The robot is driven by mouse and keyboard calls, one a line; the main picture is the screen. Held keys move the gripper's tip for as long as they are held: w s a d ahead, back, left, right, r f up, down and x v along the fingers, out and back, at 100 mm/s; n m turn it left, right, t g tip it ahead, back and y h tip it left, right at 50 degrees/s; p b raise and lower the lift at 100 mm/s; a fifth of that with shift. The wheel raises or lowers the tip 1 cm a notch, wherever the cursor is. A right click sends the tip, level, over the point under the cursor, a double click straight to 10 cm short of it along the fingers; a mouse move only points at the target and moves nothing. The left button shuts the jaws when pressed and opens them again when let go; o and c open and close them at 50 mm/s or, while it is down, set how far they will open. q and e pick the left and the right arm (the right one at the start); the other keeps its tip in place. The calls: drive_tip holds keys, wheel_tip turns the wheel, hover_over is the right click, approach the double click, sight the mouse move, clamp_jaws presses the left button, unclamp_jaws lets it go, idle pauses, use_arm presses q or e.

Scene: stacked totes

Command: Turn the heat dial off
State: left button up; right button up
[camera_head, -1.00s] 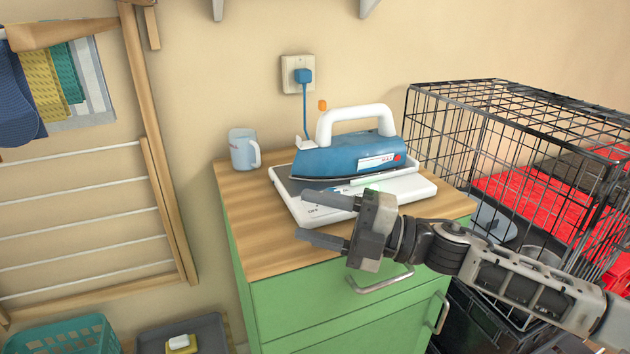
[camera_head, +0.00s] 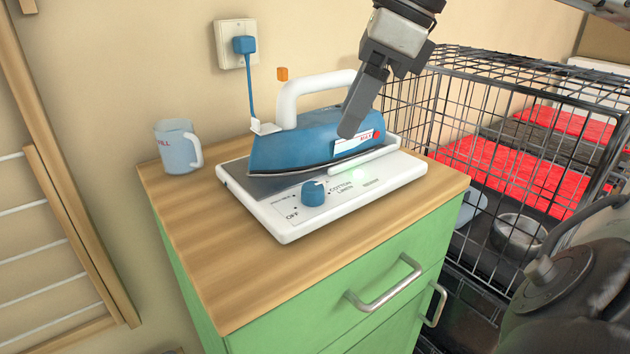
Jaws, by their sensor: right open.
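The blue heat dial (camera_head: 314,193) sits on the front of the white iron base (camera_head: 290,229). Its white mark faces away from the OFF print at its lower left, and a small green light glows to its right. The blue iron (camera_head: 300,140) with a white handle rests on the base. My right gripper (camera_head: 366,98) hangs from the top, open and pointing down, in front of the iron's handle end. It is above and to the right of the dial, apart from it. One finger shows clearly. My left gripper is out of view.
The base stands on a wooden-topped green cabinet (camera_head: 225,275) with a drawer handle (camera_head: 385,286). A mug (camera_head: 177,150) stands at left. A blue plug (camera_head: 244,45) is in the wall outlet. A black wire crate (camera_head: 455,125) is at right. The cabinet top's front left is clear.

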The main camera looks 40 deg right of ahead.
sight(313, 186)
drive_tip(key=b+x, duration=0.1)
drive_tip(key=x, duration=0.9)
drive_tip(key=shift+w, duration=0.1)
drive_tip(key=shift+w+a+f, duration=0.15)
drive_tip(key=shift+w+f, duration=0.05)
drive_tip(key=shift+f, duration=0.35)
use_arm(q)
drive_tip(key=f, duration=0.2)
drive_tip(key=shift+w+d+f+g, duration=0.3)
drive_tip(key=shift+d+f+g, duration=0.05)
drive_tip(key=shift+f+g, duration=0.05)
use_arm(e)
drive_tip(key=c, duration=1)
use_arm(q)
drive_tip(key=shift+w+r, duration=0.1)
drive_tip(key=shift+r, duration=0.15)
